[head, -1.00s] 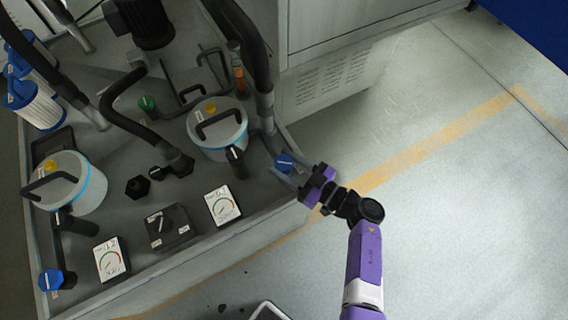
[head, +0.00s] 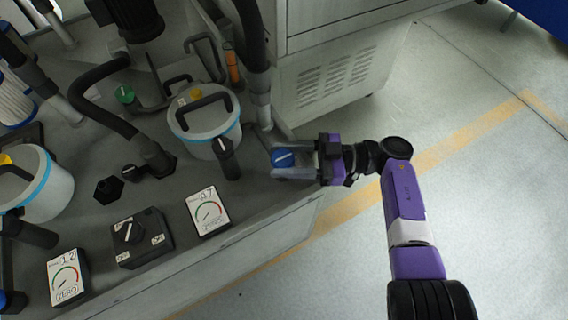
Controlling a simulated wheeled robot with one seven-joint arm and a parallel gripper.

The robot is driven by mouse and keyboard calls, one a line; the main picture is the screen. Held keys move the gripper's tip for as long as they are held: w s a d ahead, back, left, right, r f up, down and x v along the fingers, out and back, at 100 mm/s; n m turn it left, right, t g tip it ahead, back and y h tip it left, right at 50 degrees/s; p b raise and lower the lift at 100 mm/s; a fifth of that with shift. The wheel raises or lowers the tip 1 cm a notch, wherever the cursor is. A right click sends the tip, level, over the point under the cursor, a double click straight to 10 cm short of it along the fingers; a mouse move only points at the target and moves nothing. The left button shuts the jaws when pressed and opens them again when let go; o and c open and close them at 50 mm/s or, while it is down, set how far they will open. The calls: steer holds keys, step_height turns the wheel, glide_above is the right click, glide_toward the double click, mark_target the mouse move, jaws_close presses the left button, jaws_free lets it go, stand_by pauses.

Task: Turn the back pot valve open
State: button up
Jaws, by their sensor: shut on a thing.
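A blue valve knob (head: 283,155) with a white line stands at the right edge of the bench, beside the pot (head: 228,137) with the light blue band. The white line runs nearly left to right, tilted a little up at its right end. My gripper (head: 277,162) reaches in from the right and is shut on this blue knob, one finger on each side. A second pot (head: 58,190) stands at the far left. Another blue knob (head: 12,301) is cut off at the lower left edge.
Two gauge cards (head: 208,211) (head: 68,276) and a black switch box (head: 138,240) stand along the bench front. A black hose (head: 80,92) and a green knob (head: 125,94) are further back. A grey cabinet (head: 335,75) stands behind. The floor to the right is clear.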

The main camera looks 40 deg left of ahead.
stand_by(0.6)
steer(key=o, duration=1.4)
steer(key=shift+s+a, duration=0.1)
steer(key=b+v, duration=0.3)
steer(key=v, duration=0.4)
steer(key=shift+f, duration=0.15)
steer(key=shift+w+d, duration=0.25)
steer(key=shift+w, duration=0.2)
steer(key=shift+n, duration=0.4)
